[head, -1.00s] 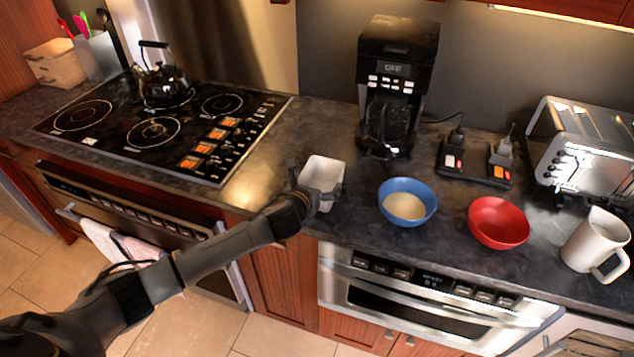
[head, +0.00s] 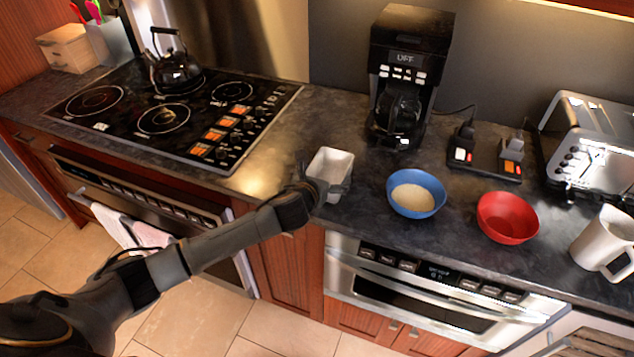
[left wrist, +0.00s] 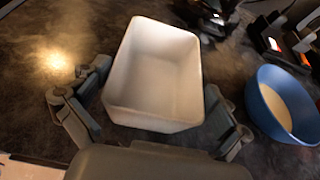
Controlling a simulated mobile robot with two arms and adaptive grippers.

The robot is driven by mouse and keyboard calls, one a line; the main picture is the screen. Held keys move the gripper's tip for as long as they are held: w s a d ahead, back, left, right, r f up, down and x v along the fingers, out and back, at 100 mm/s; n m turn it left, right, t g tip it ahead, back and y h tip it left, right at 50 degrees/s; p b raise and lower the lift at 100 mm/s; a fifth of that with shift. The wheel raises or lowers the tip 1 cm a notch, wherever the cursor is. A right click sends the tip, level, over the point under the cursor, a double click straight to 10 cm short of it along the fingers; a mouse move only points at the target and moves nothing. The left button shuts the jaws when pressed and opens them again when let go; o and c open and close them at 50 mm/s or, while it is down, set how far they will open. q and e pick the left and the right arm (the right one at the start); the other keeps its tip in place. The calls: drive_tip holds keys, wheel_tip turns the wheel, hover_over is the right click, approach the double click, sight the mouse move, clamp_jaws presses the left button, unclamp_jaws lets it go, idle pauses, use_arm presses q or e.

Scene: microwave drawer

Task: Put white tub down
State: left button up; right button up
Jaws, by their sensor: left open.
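The white tub (head: 331,166) stands upright on the dark countertop, left of the blue bowl, in the head view. It looks empty in the left wrist view (left wrist: 155,75). My left gripper (head: 322,186) is at the tub's near side. In the left wrist view the left gripper's fingers (left wrist: 150,108) are spread on either side of the tub's near end, with a visible gap at the left. Whether the right finger touches the tub is hard to tell. My right gripper is not in view.
A blue bowl (head: 416,194) with pale contents stands close right of the tub, then a red bowl (head: 507,217) and a white pitcher (head: 603,243). A coffee maker (head: 408,75) stands behind. The cooktop (head: 170,112) with a kettle (head: 174,70) is at left.

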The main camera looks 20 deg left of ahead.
use_arm(q)
drive_tip(key=b+v, duration=0.1)
drive_tip(key=v, duration=1)
